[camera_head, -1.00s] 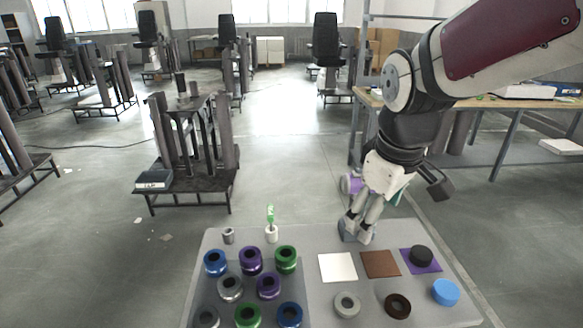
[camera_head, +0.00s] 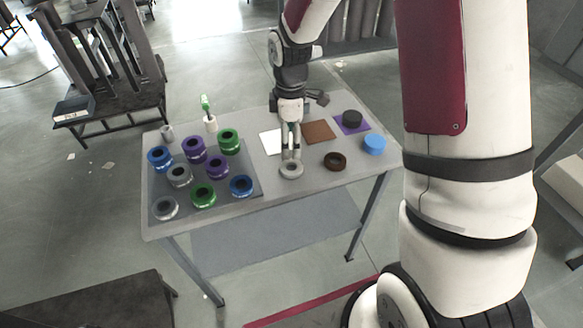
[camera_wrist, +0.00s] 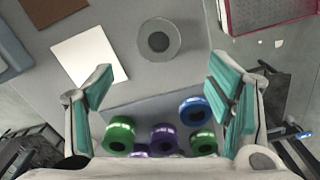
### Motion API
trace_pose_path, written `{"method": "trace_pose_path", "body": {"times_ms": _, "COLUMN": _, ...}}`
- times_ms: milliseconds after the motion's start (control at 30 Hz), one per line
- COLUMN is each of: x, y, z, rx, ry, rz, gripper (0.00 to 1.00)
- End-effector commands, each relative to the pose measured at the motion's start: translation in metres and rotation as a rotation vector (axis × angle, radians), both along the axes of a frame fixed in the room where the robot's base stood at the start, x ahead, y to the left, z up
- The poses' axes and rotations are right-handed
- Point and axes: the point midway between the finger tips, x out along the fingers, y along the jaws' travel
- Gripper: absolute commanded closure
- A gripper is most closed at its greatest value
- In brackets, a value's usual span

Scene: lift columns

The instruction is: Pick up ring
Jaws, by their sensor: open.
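A grey ring (camera_head: 291,174) lies flat near the front edge of the grey table. It also shows in the wrist view (camera_wrist: 159,55), ahead of and between the fingers. My gripper (camera_head: 291,155) is at the ring's back side in the head view, pointing down. In the wrist view my gripper (camera_wrist: 162,68) is open and empty, its teal-padded fingers wide apart. I cannot tell the exact height of the fingertips above the ring. A dark brown ring (camera_head: 335,168) lies to the right of it.
White (camera_head: 268,145) and brown (camera_head: 319,129) squares lie behind the ring. A black disc (camera_head: 352,116) sits on a purple square; a blue disc (camera_head: 374,144) is in front. Several coloured rings stand on a dark mat (camera_head: 232,200) at left. A green-topped item (camera_head: 209,113) stands behind.

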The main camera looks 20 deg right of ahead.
Motion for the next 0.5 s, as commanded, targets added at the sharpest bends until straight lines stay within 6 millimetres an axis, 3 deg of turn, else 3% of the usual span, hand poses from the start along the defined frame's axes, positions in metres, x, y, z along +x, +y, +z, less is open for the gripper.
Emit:
{"method": "trace_pose_path", "body": {"times_ms": 200, "x": 0.000, "y": 0.000, "z": -0.036, "rx": 0.000, "ry": 0.002, "rz": -0.001, "gripper": 0.26}}
{"method": "trace_pose_path", "body": {"times_ms": 500, "x": 0.000, "y": 0.001, "z": -0.058, "rx": -0.001, "ry": 0.001, "rz": -0.002, "gripper": 0.26}}
